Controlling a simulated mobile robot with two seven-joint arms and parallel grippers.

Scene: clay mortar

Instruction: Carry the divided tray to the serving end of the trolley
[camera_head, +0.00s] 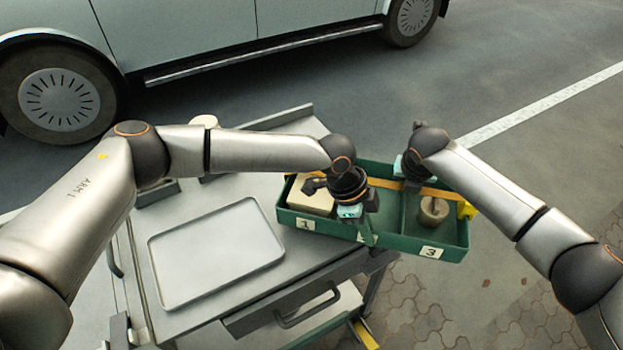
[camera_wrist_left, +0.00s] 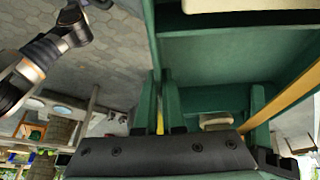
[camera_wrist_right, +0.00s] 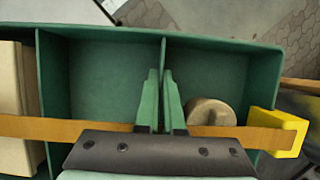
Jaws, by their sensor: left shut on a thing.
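The green divided tray (camera_head: 340,229) lies over the right part of the trolley (camera_head: 205,196) and reaches past its edge. I cannot tell whether it rests or hangs. A pale block (camera_head: 311,196) sits in compartment 1 and a round clay-coloured piece (camera_head: 433,210) in compartment 3. My left gripper (camera_head: 368,236) is shut on the tray's near wall; the left wrist view shows its fingers (camera_wrist_left: 163,100) around that wall. My right gripper, mostly hidden in the head view, has its fingers (camera_wrist_right: 161,100) close together at the divider beside compartment 3.
A shallow grey tray (camera_head: 217,255) lies on the trolley's left part. An orange strap (camera_wrist_right: 80,129) runs across the divided tray to a yellow piece (camera_wrist_right: 276,132). A parked car (camera_head: 200,40) stands behind. Open paving (camera_head: 520,290) lies to the right.

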